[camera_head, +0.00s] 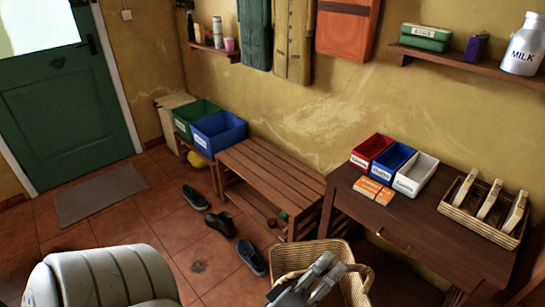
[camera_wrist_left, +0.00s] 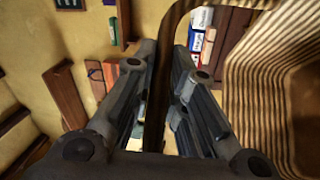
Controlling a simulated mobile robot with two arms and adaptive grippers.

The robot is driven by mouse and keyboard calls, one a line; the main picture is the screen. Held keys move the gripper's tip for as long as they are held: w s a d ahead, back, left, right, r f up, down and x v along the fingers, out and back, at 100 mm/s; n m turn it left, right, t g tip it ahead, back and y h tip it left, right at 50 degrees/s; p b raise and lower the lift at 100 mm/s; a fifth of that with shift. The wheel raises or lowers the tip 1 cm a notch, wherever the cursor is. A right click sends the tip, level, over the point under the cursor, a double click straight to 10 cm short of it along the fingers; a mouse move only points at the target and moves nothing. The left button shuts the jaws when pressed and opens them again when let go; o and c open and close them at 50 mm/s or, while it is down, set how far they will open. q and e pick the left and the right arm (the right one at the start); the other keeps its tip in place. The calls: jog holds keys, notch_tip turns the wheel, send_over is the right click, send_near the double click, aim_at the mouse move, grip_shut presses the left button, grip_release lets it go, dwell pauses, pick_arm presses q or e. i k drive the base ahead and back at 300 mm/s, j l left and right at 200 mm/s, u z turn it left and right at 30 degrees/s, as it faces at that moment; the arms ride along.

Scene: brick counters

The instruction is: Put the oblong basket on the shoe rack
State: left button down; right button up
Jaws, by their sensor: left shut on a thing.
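The oblong basket (camera_head: 288,260) is tan wicker and shows at the bottom of the head view, in front of the wooden table. My left gripper (camera_head: 326,272) is at the basket and covers part of it. My right gripper is not in view.
The table (camera_head: 440,230) beside the rack holds red, blue and white bins, orange boxes and a wicker tray (camera_head: 508,236) with several items. Blue (camera_head: 218,133) and green bins stand beyond the rack. Dark shoes (camera_head: 222,223) lie on the floor before it.

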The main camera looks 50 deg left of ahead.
aim_at(288, 183)
jog(key=i+j, duration=0.1)
jog(key=j, duration=0.35)
jog(key=i+j+z, duration=0.15)
jog(key=j, duration=0.3)
jog(key=i+j, duration=0.1)
jog(key=j, duration=0.3)
jog(key=i+j+z, duration=0.1)
jog(key=j, duration=0.35)
